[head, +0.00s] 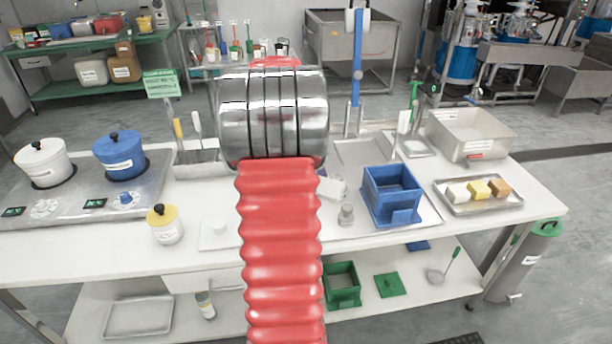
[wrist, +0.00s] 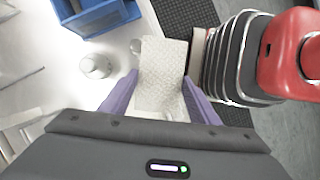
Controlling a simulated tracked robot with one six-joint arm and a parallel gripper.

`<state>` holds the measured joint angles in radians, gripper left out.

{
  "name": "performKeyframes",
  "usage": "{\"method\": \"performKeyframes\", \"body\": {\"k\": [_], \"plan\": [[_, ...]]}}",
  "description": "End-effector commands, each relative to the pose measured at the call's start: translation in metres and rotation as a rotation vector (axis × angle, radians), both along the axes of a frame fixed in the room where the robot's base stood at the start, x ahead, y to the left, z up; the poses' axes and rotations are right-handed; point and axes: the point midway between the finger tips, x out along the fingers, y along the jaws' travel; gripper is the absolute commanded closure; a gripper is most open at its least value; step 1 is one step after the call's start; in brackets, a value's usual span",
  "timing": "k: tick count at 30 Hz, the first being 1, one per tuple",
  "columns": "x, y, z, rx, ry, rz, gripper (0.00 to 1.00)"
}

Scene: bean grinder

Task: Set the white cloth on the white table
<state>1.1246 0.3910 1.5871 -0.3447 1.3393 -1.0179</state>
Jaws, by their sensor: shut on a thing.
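The white cloth (wrist: 163,75) is a textured, folded white piece between the two purple fingers of my gripper (wrist: 163,88) in the wrist view. The fingers press on its left and right sides. The white table (head: 470,222) runs across the head view. The cloth appears above the table, near a small clear jar (head: 346,215); its exact height is hard to tell.
A blue box (head: 392,195) stands right of the cloth and also shows in the wrist view (wrist: 95,14). A tray with sponges (head: 450,207) lies further right. A yellow-lidded jar (head: 165,224) and a hob with pots (head: 85,190) are left.

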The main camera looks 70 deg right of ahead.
Motion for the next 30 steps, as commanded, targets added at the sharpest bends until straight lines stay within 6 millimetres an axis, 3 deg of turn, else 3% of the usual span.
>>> {"method": "performKeyframes", "body": {"k": [5,14,21,30], "plan": [[0.050,0.020,-0.006,0.002,-0.005,-0.155,0.66],[0.166,0.088,-0.023,0.006,0.001,-0.347,0.66],[0.243,0.157,-0.036,0.008,0.008,-0.382,0.66],[0.318,0.256,-0.054,0.008,0.016,-0.342,0.66]]}}
